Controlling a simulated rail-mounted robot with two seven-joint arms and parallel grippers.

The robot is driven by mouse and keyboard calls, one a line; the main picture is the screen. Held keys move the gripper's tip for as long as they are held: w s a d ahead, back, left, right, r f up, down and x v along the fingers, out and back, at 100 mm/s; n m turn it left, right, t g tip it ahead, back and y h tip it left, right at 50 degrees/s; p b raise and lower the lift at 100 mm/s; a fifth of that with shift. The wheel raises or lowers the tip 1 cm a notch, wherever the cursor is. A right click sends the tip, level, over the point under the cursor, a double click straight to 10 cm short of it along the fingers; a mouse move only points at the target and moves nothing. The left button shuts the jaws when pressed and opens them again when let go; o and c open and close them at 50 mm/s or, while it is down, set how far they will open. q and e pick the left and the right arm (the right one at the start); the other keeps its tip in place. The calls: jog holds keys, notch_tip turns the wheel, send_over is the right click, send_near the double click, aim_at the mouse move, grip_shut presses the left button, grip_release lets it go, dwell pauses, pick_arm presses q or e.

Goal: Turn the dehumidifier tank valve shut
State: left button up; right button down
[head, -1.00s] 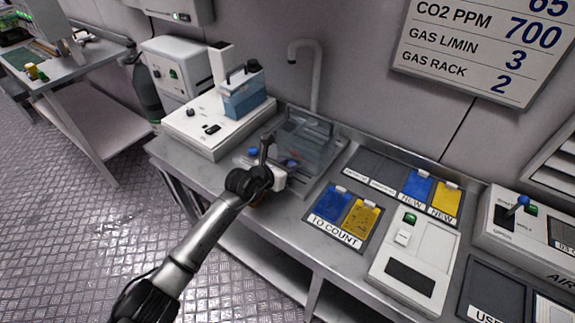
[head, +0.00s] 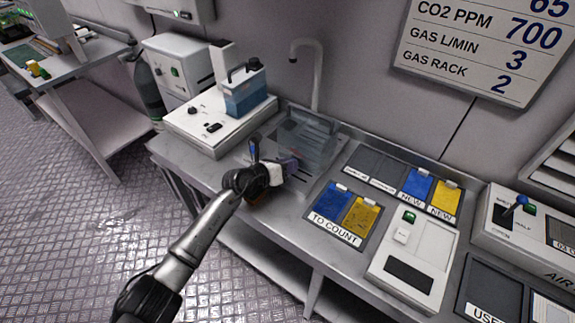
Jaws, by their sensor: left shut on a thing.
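My left gripper (head: 254,158) reaches in from the left to the near side of the sink area. It is shut on what looks like a small blue knob (head: 254,148), which its dark fingers partly cover. A white part (head: 272,172) with a purplish end sits just right of the gripper; how it joins the knob is unclear. A clear box (head: 305,138) stands behind, under the tap. A tank of blue liquid (head: 245,95) with a dark handle stands on a white unit (head: 205,125) behind and left. My right gripper is not in view.
A bent tap (head: 316,70) rises behind the clear box. To the right are a TO COUNT tray (head: 334,232) with blue and yellow cards, a rack of NEW cards (head: 375,165) and a white device (head: 418,255). Bare metal counter (head: 293,210) lies right of the gripper.

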pick_arm(q)
jog(key=o, duration=0.9)
jog(key=shift+a, duration=0.1)
jog(key=shift+s+a+r+p, duration=0.15)
jog(key=shift+a+r+p, duration=0.05)
jog(key=shift+p, duration=0.1)
jog(key=p+v, duration=0.4)
jog(key=v, duration=0.7)
jog(key=shift+s+a+p, duration=0.1)
jog(key=shift+s+p, duration=0.1)
jog(key=shift+p, duration=0.1)
jog(key=shift+v, duration=0.8)
jog(key=shift+o, duration=0.2)
